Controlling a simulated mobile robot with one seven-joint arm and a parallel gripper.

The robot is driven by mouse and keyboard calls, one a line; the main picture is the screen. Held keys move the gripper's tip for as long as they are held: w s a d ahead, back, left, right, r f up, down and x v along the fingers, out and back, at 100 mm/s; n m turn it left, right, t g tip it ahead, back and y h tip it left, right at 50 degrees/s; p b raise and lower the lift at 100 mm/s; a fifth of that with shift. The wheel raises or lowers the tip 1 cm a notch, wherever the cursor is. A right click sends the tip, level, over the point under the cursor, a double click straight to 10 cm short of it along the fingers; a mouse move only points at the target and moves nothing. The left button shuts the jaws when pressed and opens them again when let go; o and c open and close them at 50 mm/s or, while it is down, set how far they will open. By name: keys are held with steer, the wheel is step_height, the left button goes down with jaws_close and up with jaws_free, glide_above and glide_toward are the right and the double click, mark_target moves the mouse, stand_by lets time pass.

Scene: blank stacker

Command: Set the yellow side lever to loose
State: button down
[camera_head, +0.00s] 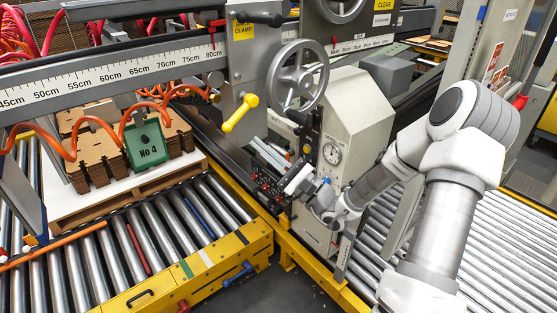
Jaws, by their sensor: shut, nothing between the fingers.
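The yellow side lever (240,113) sits on the grey clamp block under the ruler beam, left of the handwheel. It slants from a knob at upper right down to a rounded end at lower left. My gripper (287,190) is at the end of my white arm, below and to the right of the lever, near a row of small controls on the machine. It is well apart from the lever in the picture. Its fingers are small here, and they look closed and empty.
A spoked handwheel (298,77) and a black clamp handle (258,19) are close to the lever. The grey machine housing (352,110) with a dial stands beside my arm. Stacked cardboard blanks (95,165) and a green No 4 plate (145,143) lie left, above rollers.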

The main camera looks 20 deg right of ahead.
mark_target(232, 124)
steer(key=a+r, duration=0.1)
steer(key=r, duration=0.1)
steer(key=a+r, duration=0.1)
steer(key=shift+w+a+r+p, duration=0.35)
steer(key=shift+w+a+r, duration=0.05)
steer(key=a+r+m+p, duration=0.1)
steer(key=p, duration=0.1)
steer(key=a+m+t+h+p, duration=0.1)
steer(key=p, duration=0.1)
steer(key=shift+s+r+m+t+h, duration=0.3)
steer(key=shift+s+r, duration=0.05)
steer(key=shift+r, duration=0.05)
